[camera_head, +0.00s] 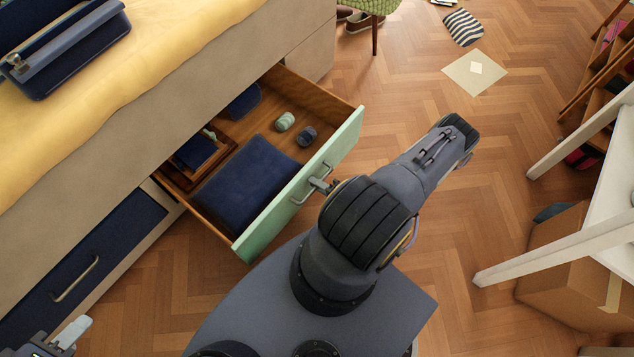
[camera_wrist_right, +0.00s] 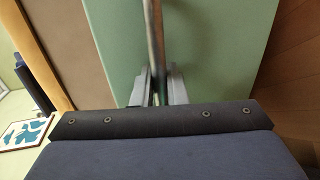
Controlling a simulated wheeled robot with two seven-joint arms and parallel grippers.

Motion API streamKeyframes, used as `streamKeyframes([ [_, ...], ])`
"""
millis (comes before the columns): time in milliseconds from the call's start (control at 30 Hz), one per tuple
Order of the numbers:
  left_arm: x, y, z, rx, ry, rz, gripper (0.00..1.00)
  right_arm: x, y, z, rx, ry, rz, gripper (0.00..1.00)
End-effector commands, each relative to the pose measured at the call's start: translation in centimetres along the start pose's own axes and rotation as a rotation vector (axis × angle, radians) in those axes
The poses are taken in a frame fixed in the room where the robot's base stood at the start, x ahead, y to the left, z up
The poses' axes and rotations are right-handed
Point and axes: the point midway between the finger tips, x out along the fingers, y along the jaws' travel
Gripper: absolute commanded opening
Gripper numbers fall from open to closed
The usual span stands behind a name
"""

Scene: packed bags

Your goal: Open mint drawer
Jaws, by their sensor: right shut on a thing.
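The mint drawer (camera_head: 262,222) under the bed stands pulled well out, and its inside shows in the head view. Its mint front (camera_wrist_right: 205,40) fills the middle of the right wrist view. My right gripper (camera_head: 322,184) is at the drawer front, shut on the metal handle (camera_head: 303,198); the handle bar (camera_wrist_right: 153,45) runs between the fingers (camera_wrist_right: 157,88) in the wrist view. My left gripper (camera_head: 68,335) is at the bottom left of the head view, near the navy drawer, only partly in frame; its jaws are not clear.
The drawer holds folded navy cloth (camera_head: 248,180), rolled socks (camera_head: 285,122) and small boxes. A closed navy drawer (camera_head: 85,262) is at left. A suitcase (camera_head: 65,50) lies on the yellow bed cover (camera_head: 150,55). A white-legged table (camera_head: 560,250) and cardboard box (camera_head: 565,285) stand right.

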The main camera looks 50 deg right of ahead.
Motion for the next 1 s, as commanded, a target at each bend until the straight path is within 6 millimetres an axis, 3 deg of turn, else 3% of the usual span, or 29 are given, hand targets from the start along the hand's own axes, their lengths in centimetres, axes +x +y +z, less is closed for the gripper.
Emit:
streamKeyframes([
  [433,0.0,0.0,0.0,0.000,0.000,0.000,0.36,0.0,0.0,0.0,-0.001,0.000,-0.001,0.00],
  [467,0.0,0.0,0.0,0.000,0.000,0.000,0.36,0.0,0.0,0.0,-0.001,0.000,-0.001,0.16],
  [733,0.0,0.0,0.0,0.000,0.000,0.000,0.36,-0.1,0.0,0.0,-0.001,0.000,0.000,0.17],
  [867,-0.2,0.1,-0.1,0.000,0.000,0.000,0.36,-1.1,0.0,0.1,-0.001,-0.002,-0.003,0.17],
  [1000,-0.7,0.3,-0.3,0.000,0.000,0.000,0.36,-3.5,0.1,0.1,-0.001,-0.002,-0.003,0.17],
])
